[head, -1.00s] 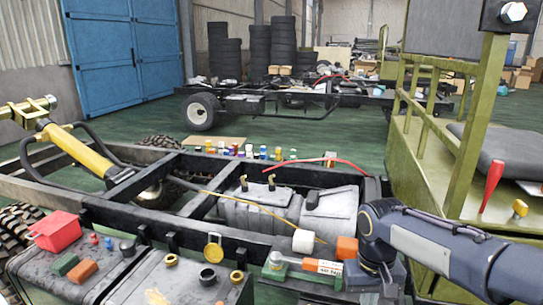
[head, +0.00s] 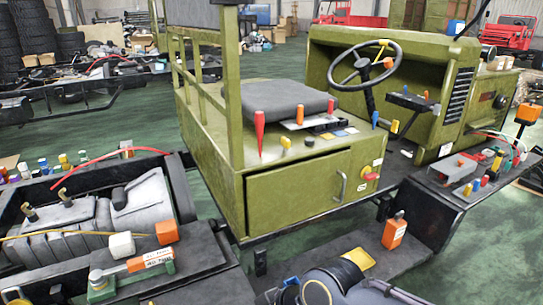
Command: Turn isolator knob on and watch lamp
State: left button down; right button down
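A red rotary knob (head: 371,177), which looks like the isolator knob, sits on the right end of the front face of the olive-green seat box (head: 262,200). A small white round part (head: 377,162) is just above it. The knob's setting is too small to read. An orange block on a stalk (head: 527,113) at the far right may be the lamp; I cannot tell whether it is lit. Part of my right arm shows at the bottom, below the seat box and well short of the knob. Neither of my grippers is visible.
A drawer handle (head: 341,187) sticks out left of the knob. An orange switch-like box (head: 394,230) stands on the dark frame below it. The steering wheel (head: 364,64) and the right-hand shelf with coloured parts (head: 470,182) lie beyond. Green floor shows between the frame rails.

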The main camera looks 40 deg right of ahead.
aim_at(368, 176)
jog(key=z, duration=2.25)
jog(key=i+l+u, duration=0.1)
jog(key=u, duration=0.6)
jog(key=i+l+u, duration=0.15)
jog(key=l+u, duration=0.15)
jog(key=i+l+u, duration=0.1)
jog(key=l+u, duration=0.2)
jog(key=l, duration=0.25)
jog(key=i+l+u, duration=0.1)
jog(key=l+u, duration=0.15)
jog(key=l, duration=0.2)
jog(key=i+l, duration=0.1)
jog(key=l, duration=0.65)
jog(key=l+u, duration=0.1)
jog(key=l, duration=0.65)
jog(key=i, duration=0.05)
